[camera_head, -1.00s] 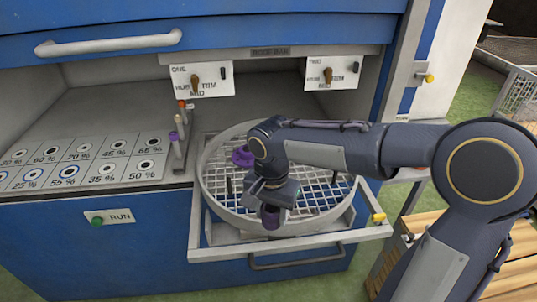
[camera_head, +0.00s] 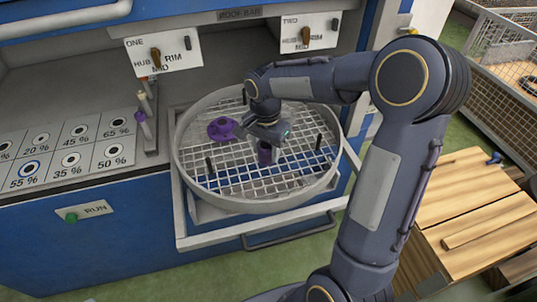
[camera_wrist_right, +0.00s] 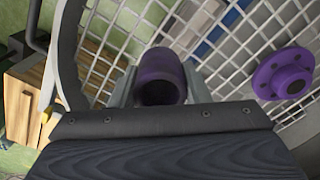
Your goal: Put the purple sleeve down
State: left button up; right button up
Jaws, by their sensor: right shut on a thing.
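The purple sleeve (camera_head: 264,153) is a small dark purple hollow cylinder. My right gripper (camera_head: 266,143) is shut on it, over the mesh of the round turntable (camera_head: 185,185). In the right wrist view the sleeve (camera_wrist_right: 160,78) sits between the two fingers, its open end facing the camera. Whether its far end touches the mesh cannot be told. A purple flanged piece (camera_head: 222,129) lies on the mesh to the left of the gripper; it also shows at the right of the right wrist view (camera_wrist_right: 284,73). My left gripper is not in view.
Dark upright pegs stand on the mesh, one at the left (camera_head: 209,164) and one at the right (camera_head: 319,142). The turntable's raised rim surrounds them. A panel of marked percentage spots (camera_head: 75,150) lies left, a wooden crate (camera_head: 470,215) right.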

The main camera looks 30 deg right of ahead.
jog(key=shift+w+d+f, duration=0.35)
jog(key=shift+d+f, duration=0.1)
jog(key=shift+f, duration=0.2)
jog(key=shift+w+d+f+p, duration=0.15)
jog(key=shift+f+p, duration=0.05)
jog(key=shift+f, duration=0.8)
jog(key=shift+w+d+f+p, duration=0.1)
jog(key=shift+d+f+p, duration=0.1)
jog(key=shift+f, duration=0.8)
jog(key=shift+f, duration=0.1)
jog(key=o, duration=1.2)
jog(key=shift+c, duration=0.2)
